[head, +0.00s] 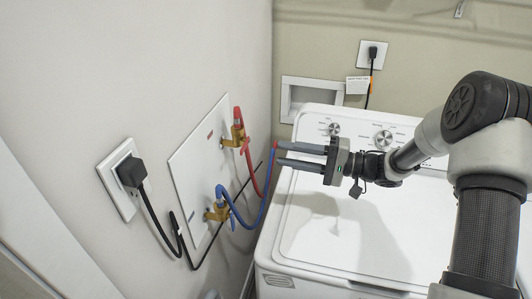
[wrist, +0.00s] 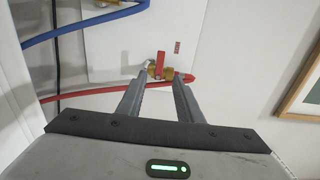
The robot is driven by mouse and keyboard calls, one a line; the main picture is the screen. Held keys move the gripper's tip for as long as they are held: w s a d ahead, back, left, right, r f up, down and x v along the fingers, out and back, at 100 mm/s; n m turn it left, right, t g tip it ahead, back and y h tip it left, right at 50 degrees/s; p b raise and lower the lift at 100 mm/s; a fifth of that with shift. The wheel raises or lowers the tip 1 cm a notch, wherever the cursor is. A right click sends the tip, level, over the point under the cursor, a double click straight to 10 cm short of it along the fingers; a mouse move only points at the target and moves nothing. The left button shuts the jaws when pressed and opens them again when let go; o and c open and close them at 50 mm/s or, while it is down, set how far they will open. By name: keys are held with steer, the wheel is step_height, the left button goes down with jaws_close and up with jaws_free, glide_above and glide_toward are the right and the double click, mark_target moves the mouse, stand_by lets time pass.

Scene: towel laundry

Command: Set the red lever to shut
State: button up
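The red lever (head: 245,146) sits on the upper brass valve (head: 238,132) of the white wall panel (head: 188,155). In the wrist view the red lever (wrist: 160,64) stands upright in the picture, just beyond the gap between my fingertips. My gripper (head: 279,153) is open and empty, its fingers pointing left towards the valve, with a gap between it and the lever. In the wrist view both fingers of my gripper (wrist: 159,80) are apart, and the red hose (wrist: 88,93) passes behind them to the valve.
A blue hose (head: 267,202) loops from the lower brass valve (head: 217,213). A black plug (head: 131,172) with a hanging cord is left of the panel. The white washer (head: 340,238) stands below my gripper. A framed picture (wrist: 302,88) is at the wrist view's right.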

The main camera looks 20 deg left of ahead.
steer(key=d, duration=0.7)
steer(key=shift+b, duration=0.3)
